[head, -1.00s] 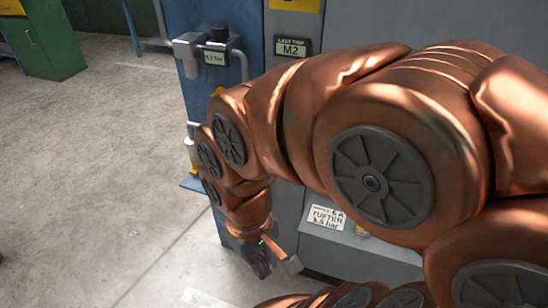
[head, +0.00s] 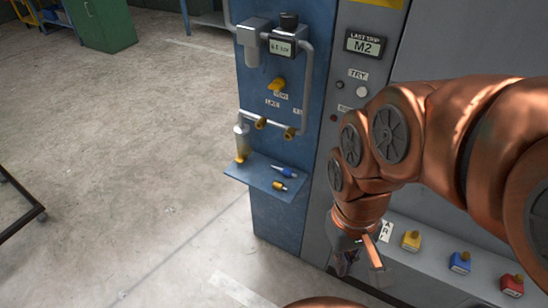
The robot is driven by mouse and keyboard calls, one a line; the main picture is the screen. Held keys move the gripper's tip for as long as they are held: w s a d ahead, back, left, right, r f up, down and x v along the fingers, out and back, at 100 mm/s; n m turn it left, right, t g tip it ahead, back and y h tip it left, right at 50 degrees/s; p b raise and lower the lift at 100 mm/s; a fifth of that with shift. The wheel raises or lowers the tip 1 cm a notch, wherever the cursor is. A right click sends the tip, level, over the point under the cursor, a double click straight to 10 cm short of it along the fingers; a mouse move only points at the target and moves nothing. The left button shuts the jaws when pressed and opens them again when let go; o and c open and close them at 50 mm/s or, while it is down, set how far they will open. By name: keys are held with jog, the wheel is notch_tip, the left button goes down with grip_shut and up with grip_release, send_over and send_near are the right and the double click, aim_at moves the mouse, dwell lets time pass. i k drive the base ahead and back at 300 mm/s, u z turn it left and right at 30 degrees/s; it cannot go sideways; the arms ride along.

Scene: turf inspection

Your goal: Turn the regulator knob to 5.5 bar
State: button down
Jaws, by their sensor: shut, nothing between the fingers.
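The regulator (head: 282,46) is mounted high on the blue panel (head: 318,30), joined to grey pipes. Its black knob (head: 289,20) sits on top. A small display on its front ends in "bar", but its digits are too small to read surely. My gripper (head: 347,266) hangs low in front of the grey cabinet, pointing down. It is well below and to the right of the knob and touches nothing that I can see. Its fingers are small and dark here, and they look shut and empty.
A yellow valve handle (head: 276,84) and brass fittings sit below the regulator. A blue shelf (head: 250,178) juts out, holding small blue and yellow parts. Yellow, blue and red blocks (head: 460,262) stand on a grey ledge at right. Open floor lies left.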

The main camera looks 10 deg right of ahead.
aim_at(289, 21)
jog(key=u, duration=0.25)
jog(key=k, duration=0.45)
jog(key=u, duration=1.35)
jog(key=i, duration=0.65)
jog(key=z, duration=0.65)
jog(key=i, duration=0.6)
jog(key=z, duration=0.55)
